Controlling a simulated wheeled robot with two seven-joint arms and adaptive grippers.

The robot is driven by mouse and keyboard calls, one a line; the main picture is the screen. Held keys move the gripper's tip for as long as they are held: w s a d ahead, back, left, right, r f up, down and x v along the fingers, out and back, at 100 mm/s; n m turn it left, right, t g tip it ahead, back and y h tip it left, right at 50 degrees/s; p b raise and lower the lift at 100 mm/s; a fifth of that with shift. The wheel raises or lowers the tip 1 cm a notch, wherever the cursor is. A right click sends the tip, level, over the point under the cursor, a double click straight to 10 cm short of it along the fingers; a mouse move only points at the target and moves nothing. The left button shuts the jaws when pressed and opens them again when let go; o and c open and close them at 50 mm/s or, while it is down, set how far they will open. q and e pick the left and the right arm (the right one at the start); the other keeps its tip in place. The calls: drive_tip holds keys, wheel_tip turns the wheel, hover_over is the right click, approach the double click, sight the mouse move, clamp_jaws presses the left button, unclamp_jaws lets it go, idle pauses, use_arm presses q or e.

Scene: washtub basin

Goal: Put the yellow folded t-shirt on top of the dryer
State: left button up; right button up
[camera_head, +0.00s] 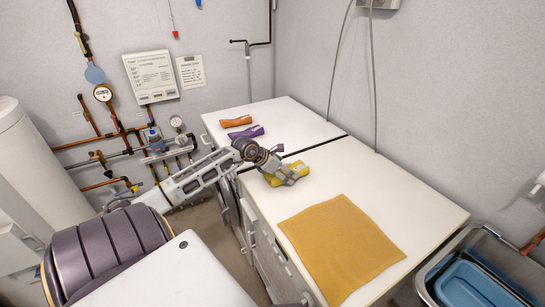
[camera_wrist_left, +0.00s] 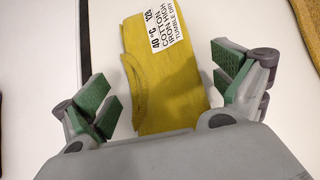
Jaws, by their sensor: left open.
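The yellow folded t-shirt (camera_head: 292,170) lies on the white top of the nearer machine (camera_head: 400,187), close to the seam with the farther machine (camera_head: 290,115). I cannot tell by looks which machine is the dryer. In the left wrist view the t-shirt (camera_wrist_left: 165,75) shows a white care label with black print. My left gripper (camera_head: 284,177) is over the t-shirt; in the wrist view its green-padded fingers (camera_wrist_left: 162,85) are open, one on each side of the cloth, not closed on it. My right gripper is not in view.
An orange folded item (camera_head: 236,122) and a purple one (camera_head: 246,132) lie on the farther machine. An ochre cloth (camera_head: 340,247) is spread on the nearer top. A blue basin (camera_head: 475,285) stands at right. Pipes (camera_head: 120,140) line the left wall.

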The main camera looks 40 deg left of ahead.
use_arm(q)
drive_tip(key=v, duration=1.2)
idle(0.6)
drive_tip(key=shift+f, duration=0.1)
idle(0.4)
